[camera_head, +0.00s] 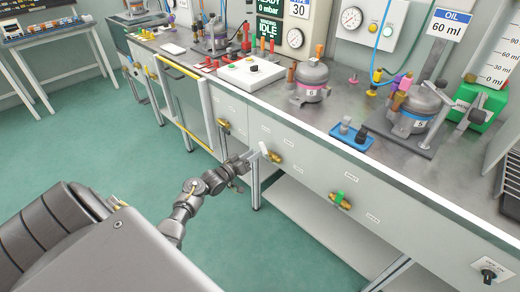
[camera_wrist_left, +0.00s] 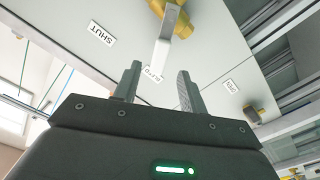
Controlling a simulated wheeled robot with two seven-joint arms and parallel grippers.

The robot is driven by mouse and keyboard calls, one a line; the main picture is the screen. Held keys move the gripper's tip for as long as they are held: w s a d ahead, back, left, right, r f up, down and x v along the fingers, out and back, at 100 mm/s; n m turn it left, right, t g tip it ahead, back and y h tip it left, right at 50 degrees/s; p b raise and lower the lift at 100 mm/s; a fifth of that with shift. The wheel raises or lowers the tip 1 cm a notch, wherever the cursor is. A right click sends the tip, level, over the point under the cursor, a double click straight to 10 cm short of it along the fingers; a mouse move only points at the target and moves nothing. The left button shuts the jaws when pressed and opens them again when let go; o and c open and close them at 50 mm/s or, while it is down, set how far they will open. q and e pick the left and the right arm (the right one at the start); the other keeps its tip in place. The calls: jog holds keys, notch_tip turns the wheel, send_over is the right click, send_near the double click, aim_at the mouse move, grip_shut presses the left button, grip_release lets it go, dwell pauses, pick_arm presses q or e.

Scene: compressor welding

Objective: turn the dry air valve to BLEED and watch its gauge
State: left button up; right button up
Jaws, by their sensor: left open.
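On the bench's front panel, a brass valve with a white lever (camera_head: 265,149) is the one closest to my left gripper (camera_head: 246,166). In the left wrist view, the white lever (camera_wrist_left: 170,38) hangs from its brass body (camera_wrist_left: 178,17). Its free end lies between the tips of my open, empty left gripper (camera_wrist_left: 158,82) in the picture; contact cannot be told. A SHUT label (camera_wrist_left: 101,33) is left of the lever. Labels below and right are hard to read. A round gauge (camera_head: 352,18) stands above the bench; which valve it serves cannot be told. My right gripper is out of view.
A green-handled valve (camera_head: 340,200) and another brass valve (camera_head: 224,124) are on the same panel. A second gauge (camera_head: 295,38) stands farther left. The bench top (camera_head: 320,120) holds compressors and a blue tray (camera_head: 352,138). The green floor (camera_head: 110,155) is clear at left.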

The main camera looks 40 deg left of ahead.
pick_arm(q)
jog(key=shift+s+a, duration=0.15)
jog(key=shift+s, duration=0.95)
jog(key=shift+s+a, duration=0.15)
jog(key=shift+s, duration=0.9)
jog(key=shift+r, duration=0.1)
